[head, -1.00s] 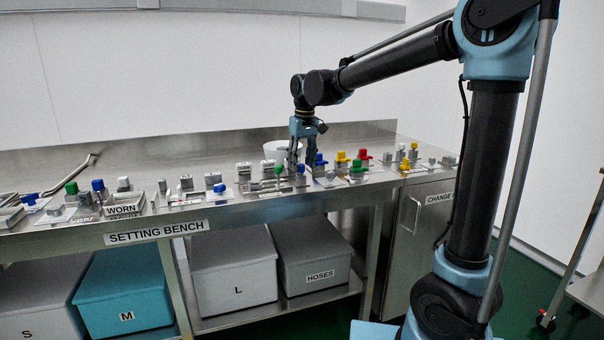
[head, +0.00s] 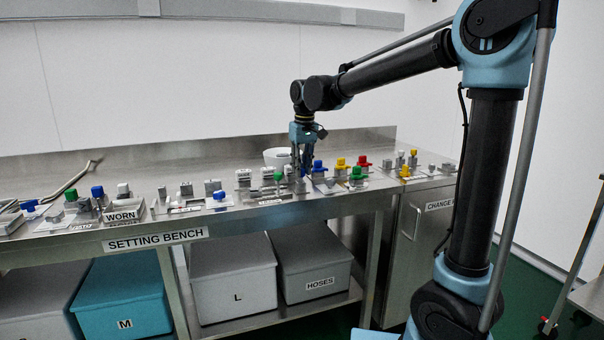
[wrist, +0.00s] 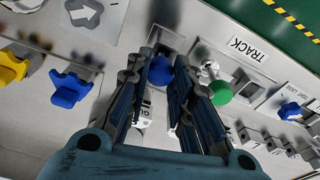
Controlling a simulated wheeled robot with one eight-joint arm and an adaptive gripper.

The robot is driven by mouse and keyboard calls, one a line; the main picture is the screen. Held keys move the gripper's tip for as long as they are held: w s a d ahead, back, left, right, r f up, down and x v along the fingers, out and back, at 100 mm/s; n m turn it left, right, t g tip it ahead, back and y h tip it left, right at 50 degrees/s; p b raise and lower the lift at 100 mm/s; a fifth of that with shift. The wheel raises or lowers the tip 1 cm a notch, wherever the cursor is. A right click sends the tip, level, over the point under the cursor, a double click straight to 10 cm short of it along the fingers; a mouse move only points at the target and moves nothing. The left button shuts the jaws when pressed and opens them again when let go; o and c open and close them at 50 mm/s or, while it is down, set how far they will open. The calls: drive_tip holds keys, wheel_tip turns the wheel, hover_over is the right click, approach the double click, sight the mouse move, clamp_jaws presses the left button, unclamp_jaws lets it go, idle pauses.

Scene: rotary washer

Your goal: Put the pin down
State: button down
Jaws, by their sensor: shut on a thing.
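My gripper (head: 302,172) points down over the bench at the row of small fittings. In the wrist view, my gripper (wrist: 168,72) has its fingers on both sides of a pin with a round blue head (wrist: 160,70), and it is shut on it. The pin's lower end is hidden, so I cannot tell whether it touches the plate below. A green-headed piece (wrist: 220,92) stands just right of the fingers in the wrist view; in the head view a green head (head: 278,176) is just left of them.
The steel setting bench (head: 130,168) carries several blocks and coloured knobs close to my gripper. A yellow knob (wrist: 12,68) and a blue knob (wrist: 70,88) are at the left in the wrist view. The bench's back strip is mostly clear.

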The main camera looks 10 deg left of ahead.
wheel_tip(320, 180, up, 9)
idle(0.4)
drive_tip(key=shift+r, duration=0.1)
drive_tip(key=w+a+r+n+g, duration=0.1)
drive_tip(key=w+a+r+n, duration=0.1)
drive_tip(key=w+a+n, duration=0.35)
drive_tip(key=w+a+r+n, duration=0.25)
drive_tip(key=w+n, duration=0.35)
drive_tip(key=w, duration=0.4)
drive_tip(key=w+a+r+n+g, duration=0.1)
drive_tip(key=w+a+n, duration=0.45)
drive_tip(key=w, duration=0.25)
drive_tip(key=shift+n, duration=0.5)
drive_tip(key=shift+w+d+f, duration=0.1)
drive_tip(key=shift+f, duration=4.15)
